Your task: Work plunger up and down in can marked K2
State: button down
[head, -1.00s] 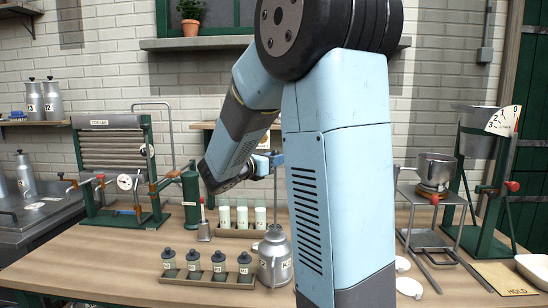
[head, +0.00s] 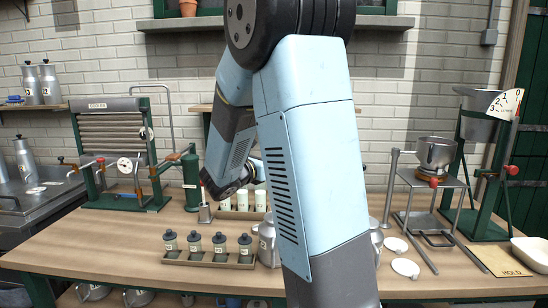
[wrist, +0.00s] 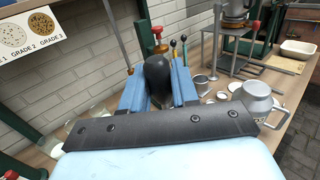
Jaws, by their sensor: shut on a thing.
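My gripper (wrist: 150,88) has its two blue fingers shut on a dark rounded knob (wrist: 157,72), which looks like the plunger's handle. In the head view my gripper (head: 258,171) shows only partly beside my forearm. A grey metal can (head: 267,243) stands at the right end of the bottle rack, partly hidden by my arm; its mark cannot be read. A second can (head: 376,240) shows just right of my arm. A can with a handle (wrist: 262,107) stands at the right of the wrist view, its mark unclear. The plunger's lower end is hidden.
A rack (head: 210,260) of several dark-topped bottles stands at the front. White cylinders (head: 243,201) stand behind it. A cooler (head: 115,150) is at left. A stand with a pot (head: 436,153) and a green scale frame (head: 480,200) are at right. White dishes (head: 404,267) lie on the table.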

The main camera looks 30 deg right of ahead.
notch_tip(320, 180, down, 11)
jog(key=shift+r, duration=0.15)
dwell(1.2)
dwell(0.4)
notch_tip(320, 180, up, 7)
dwell(0.6)
notch_tip(320, 180, down, 7)
dwell(0.8)
notch_tip(320, 180, up, 7)
dwell(0.7)
